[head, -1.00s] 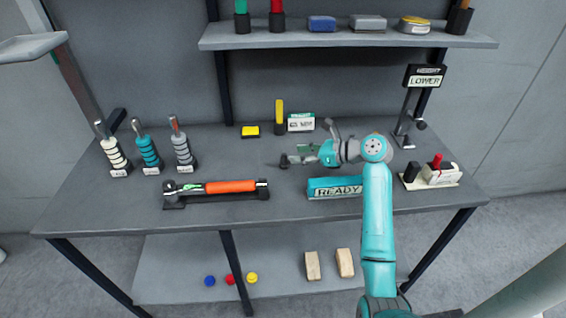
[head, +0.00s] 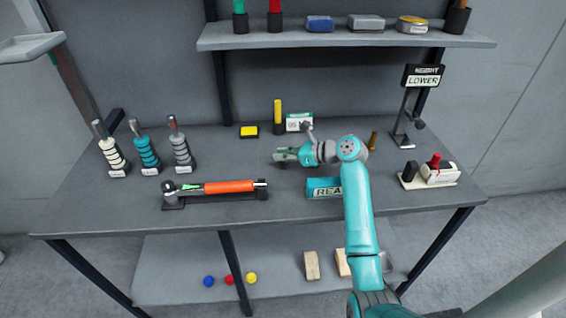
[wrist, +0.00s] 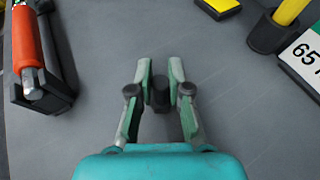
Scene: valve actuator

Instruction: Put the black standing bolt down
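The black bolt (wrist: 159,94) stands between the two fingers of my gripper (wrist: 160,76) in the wrist view. The finger pads flank it closely on both sides and appear to touch it. In the head view my gripper (head: 284,156) is low over the middle of the grey table (head: 235,170), pointing left, and its fingers largely hide the bolt. I cannot tell whether the bolt's foot rests on the table.
An orange-handled torque wrench (head: 228,187) lies in a holder at front left. Behind are a yellow block (head: 249,132) and a yellow-topped holder (head: 278,120).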

